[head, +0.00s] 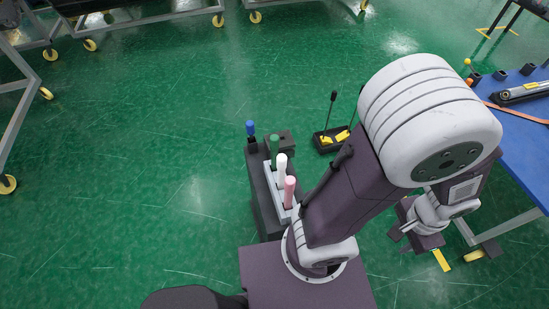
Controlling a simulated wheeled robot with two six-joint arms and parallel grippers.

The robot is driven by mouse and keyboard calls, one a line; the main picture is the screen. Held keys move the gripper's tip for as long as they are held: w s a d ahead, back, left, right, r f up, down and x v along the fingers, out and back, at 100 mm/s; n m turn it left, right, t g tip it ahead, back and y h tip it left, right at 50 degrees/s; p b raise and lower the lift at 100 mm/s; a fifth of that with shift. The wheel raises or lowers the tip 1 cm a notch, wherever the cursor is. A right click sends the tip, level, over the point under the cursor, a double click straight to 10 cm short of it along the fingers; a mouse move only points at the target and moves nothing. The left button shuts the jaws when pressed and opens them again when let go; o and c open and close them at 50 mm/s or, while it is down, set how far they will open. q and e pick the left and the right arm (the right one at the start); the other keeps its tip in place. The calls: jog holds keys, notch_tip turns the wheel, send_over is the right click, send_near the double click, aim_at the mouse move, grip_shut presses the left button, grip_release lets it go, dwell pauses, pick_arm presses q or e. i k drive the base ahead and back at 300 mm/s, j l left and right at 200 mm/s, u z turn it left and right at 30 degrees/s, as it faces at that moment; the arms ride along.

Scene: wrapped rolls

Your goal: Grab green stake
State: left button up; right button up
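The green stake (275,146) stands upright in a row of stakes on a dark stand with a light grey rack, near the middle of the head view. A blue-topped stake (251,128) is behind it to the left. A white stake (282,166) and a pink stake (289,189) are in front of it. The green stake's lower part is hidden by the rack and the white stake. My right gripper (405,236) is low at the right, well apart from the stakes. Its fingers are small and partly hidden, so their opening is unclear. My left gripper is out of view.
A blue-topped table (524,150) with tools is at the right edge. A black tray (327,143) with yellow pieces and thin rods lies on the floor behind the stakes. Wheeled grey frames (150,20) stand at the back left. The green floor at left is clear.

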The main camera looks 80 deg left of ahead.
aim_at(273, 138)
jog(key=i+u, duration=0.4)
jog(key=i+l+u, duration=0.35)
jog(key=i, duration=0.2)
jog(key=i+j+z, duration=0.15)
jog(key=z, duration=0.75)
jog(key=j+z, duration=0.4)
jog(key=z, duration=0.5)
jog(key=j+z, duration=0.35)
jog(key=z, duration=0.5)
jog(key=k+j+z, duration=0.1)
jog(key=j+z, duration=0.25)
jog(key=z, duration=0.55)
jog(key=k+j+z, duration=0.15)
jog(key=z, duration=0.75)
jog(key=k+z, duration=0.25)
jog(key=z, duration=0.65)
jog(key=k+l+z, duration=0.1)
jog(key=k+z, duration=0.15)
jog(key=z, duration=0.65)
jog(key=k+l+z, duration=0.15)
jog(key=z, duration=0.7)
